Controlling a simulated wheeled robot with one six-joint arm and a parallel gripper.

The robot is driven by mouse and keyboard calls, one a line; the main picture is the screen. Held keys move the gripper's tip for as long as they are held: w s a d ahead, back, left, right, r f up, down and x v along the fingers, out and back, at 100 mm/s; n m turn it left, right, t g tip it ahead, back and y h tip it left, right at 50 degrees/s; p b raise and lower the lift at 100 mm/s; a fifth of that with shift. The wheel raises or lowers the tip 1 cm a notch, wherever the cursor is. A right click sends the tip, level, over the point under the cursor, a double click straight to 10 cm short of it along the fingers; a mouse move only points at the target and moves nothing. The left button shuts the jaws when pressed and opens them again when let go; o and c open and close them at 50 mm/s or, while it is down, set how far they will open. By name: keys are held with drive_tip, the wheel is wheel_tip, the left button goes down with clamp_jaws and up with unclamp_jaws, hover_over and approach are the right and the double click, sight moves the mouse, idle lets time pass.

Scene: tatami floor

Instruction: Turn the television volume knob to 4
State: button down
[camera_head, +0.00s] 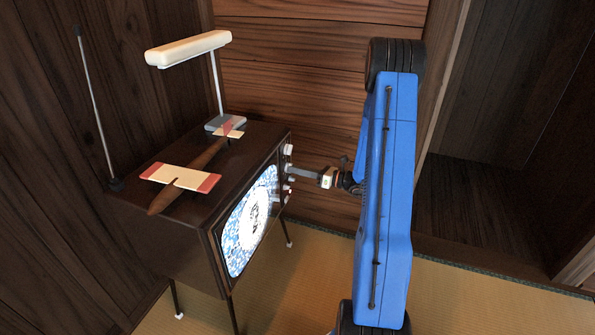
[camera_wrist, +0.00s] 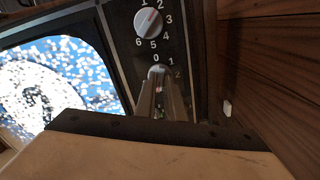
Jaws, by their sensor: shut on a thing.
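The television (camera_head: 150,235) is a dark brown box on thin legs with a lit blue-and-white screen (camera_head: 250,222), which is also at the left of the wrist view (camera_wrist: 50,85). On its panel the upper knob (camera_wrist: 148,22) is pale with a red line pointing near 2, ringed by numbers 1 to 6. Below it is a second knob (camera_wrist: 157,70), with 0 and 1 visible above it. My gripper (camera_head: 290,170) reaches the panel from the right. In the wrist view its fingers (camera_wrist: 159,80) are shut on this lower knob.
A model plane (camera_head: 185,178) and a white desk lamp (camera_head: 188,48) stand on the television, with an antenna (camera_head: 95,105) at its left corner. Wooden walls are behind and at the wrist view's right. Tatami (camera_head: 480,300) is clear at front right.

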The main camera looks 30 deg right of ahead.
drive_tip(key=shift+f, duration=0.1)
drive_tip(key=c, duration=1.8)
unclamp_jaws()
drive_tip(key=shift+c, duration=0.2)
drive_tip(key=v, duration=1.7)
drive_tip(key=shift+s+d, duration=0.2)
